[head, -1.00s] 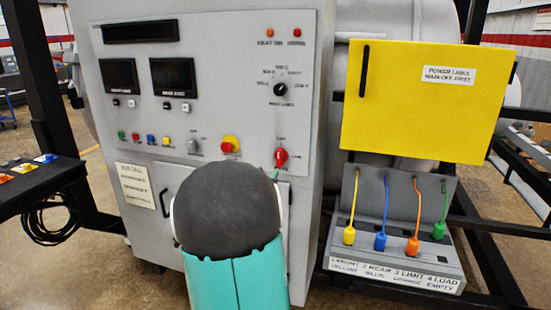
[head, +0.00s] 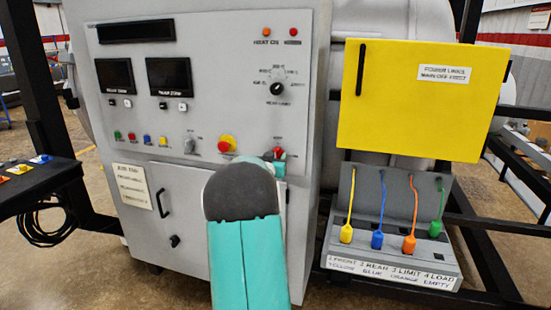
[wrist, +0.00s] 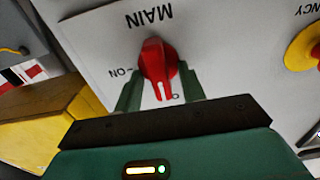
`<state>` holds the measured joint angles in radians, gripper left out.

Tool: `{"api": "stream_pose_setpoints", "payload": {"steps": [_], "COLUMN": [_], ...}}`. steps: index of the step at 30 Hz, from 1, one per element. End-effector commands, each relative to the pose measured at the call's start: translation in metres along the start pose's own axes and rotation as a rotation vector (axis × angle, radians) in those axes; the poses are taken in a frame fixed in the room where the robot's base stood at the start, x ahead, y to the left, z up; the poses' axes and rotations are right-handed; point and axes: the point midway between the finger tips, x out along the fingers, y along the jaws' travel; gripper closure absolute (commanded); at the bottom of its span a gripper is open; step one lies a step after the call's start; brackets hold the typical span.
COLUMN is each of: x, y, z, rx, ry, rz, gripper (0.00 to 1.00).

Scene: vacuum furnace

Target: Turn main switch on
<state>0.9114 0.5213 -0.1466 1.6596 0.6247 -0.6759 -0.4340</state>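The red main switch (head: 278,153) is a rotary knob low on the right of the grey control panel (head: 210,60). In the wrist view the red knob (wrist: 157,65) appears under the upside-down word MAIN, with an ON label to its left. Its white line points toward the O mark at the bottom of the picture. My gripper (wrist: 160,80) has one green finger on each side of the knob, close to its edges. The fingers are apart, and a clamp on the knob does not show. In the head view my gripper (head: 273,160) is partly hidden behind my wrist.
A red-and-yellow emergency button (head: 226,144) sits left of the switch. A black selector (head: 277,88) is above it. A yellow cover (head: 420,105) and a rack of coloured link plugs (head: 392,225) stand to the right. A black handle (head: 163,203) juts from the lower cabinet.

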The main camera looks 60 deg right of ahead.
Motion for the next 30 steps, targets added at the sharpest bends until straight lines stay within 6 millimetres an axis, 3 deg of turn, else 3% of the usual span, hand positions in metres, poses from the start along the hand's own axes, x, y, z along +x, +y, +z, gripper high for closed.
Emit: {"api": "stream_pose_setpoints", "payload": {"steps": [1,7,20,30], "x": [-0.0002,-0.0004,-0.0006,-0.0006], "y": [-0.0002,-0.0003,-0.0002,0.0018], "z": [0.0000,-0.0001,-0.0002,-0.0002], "rx": [0.000,0.000,0.054,0.281], "ry": [0.000,0.000,0.001,0.001], "rz": [0.000,0.000,-0.001,0.000], "gripper": [0.60,0.99,1.00,1.00]}}
